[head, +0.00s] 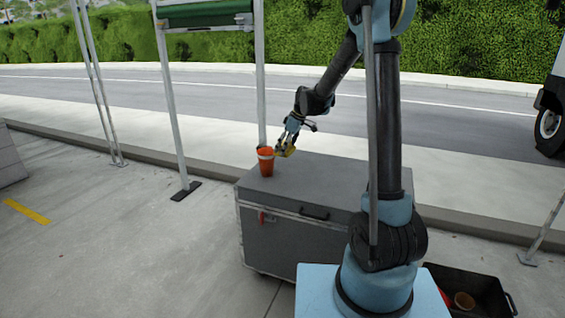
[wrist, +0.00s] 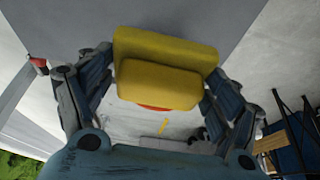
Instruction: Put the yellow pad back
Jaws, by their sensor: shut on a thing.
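I cannot tell whether the pad touches the lid. In the wrist view the pad (wrist: 165,50) lies between the two fingers and shows a stepped shape with a wide part and a narrower part. My gripper (wrist: 158,85) is shut on it. An orange cup (head: 265,162) stands upright on the lid just left of the pad; in the wrist view a sliver of orange (wrist: 155,107) shows past the pad's edge.
The grey case (head: 330,185) has a flat, mostly clear lid. A black crate (head: 500,300) with cup-like things in it is at the lower right. A metal frame (head: 172,110) stands behind the case at the left. A curb and road run behind.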

